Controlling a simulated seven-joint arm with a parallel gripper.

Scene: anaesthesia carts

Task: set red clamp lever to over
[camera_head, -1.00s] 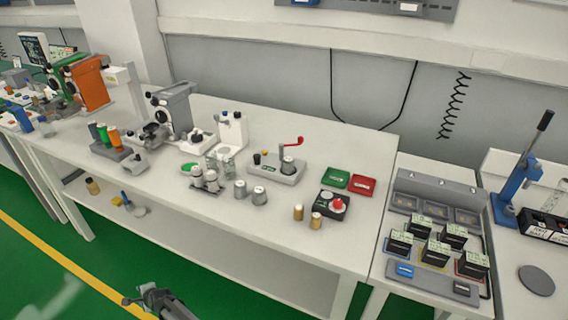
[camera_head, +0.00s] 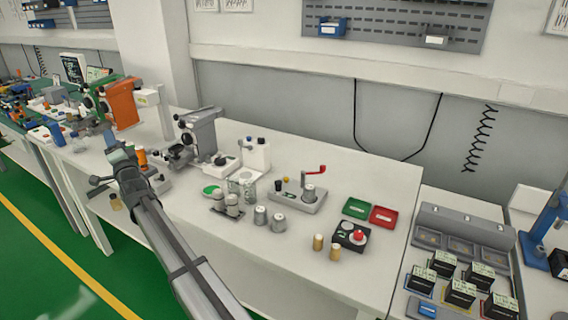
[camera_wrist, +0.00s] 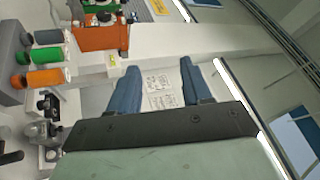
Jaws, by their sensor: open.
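The red clamp lever (camera_head: 314,169) sits on a grey clamp fixture (camera_head: 289,195) in the middle of the white table. Its red arm sticks out to the right at the top of a post, above a grey cylinder on the fixture. My gripper (camera_head: 112,137) is raised over the left part of the table, well to the left of the lever. In the wrist view my gripper (camera_wrist: 158,75) shows two blue fingers spread apart with nothing between them. The lever is not visible in the wrist view.
Grey cylinders (camera_head: 278,222), brass cylinders (camera_head: 318,242) and a black box with a red button (camera_head: 349,237) stand in front of the fixture. Green (camera_head: 356,208) and red (camera_head: 382,217) trays lie to its right. A grey machine (camera_head: 200,132) stands behind left.

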